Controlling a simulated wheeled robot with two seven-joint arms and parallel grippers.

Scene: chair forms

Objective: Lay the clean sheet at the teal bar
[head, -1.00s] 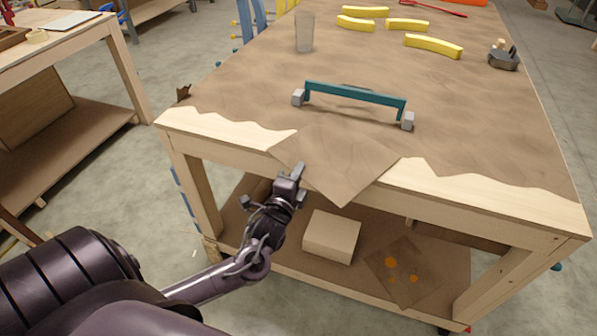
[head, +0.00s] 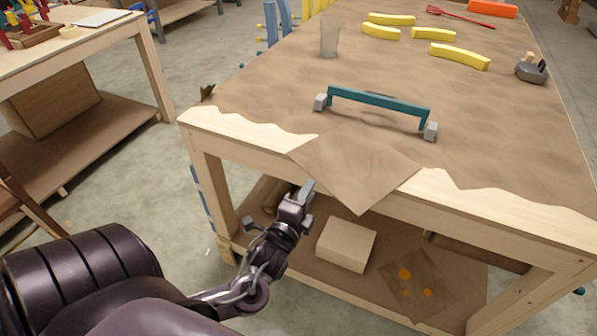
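The plain brown sheet (head: 362,180) lies across the table's front edge. Its rear part is on the tabletop and its front corner juts out past the edge. The teal bar (head: 380,103) stands on grey end blocks just behind the sheet; the sheet's rear edge is close in front of it. My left gripper (head: 307,188) is in front of the table, just below the sheet's left front edge in the picture. A small gap seems to show between them. Its finger opening is hard to make out. My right gripper is out of view.
The wooden table (head: 245,128) has a brown, wavy-edged covering. Yellow curved pieces (head: 458,56), a grey cup (head: 329,40) and a dark tool (head: 532,70) stand farther back. The lower shelf holds a box (head: 346,245) and an orange-spotted sheet (head: 418,283). Another bench stands left.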

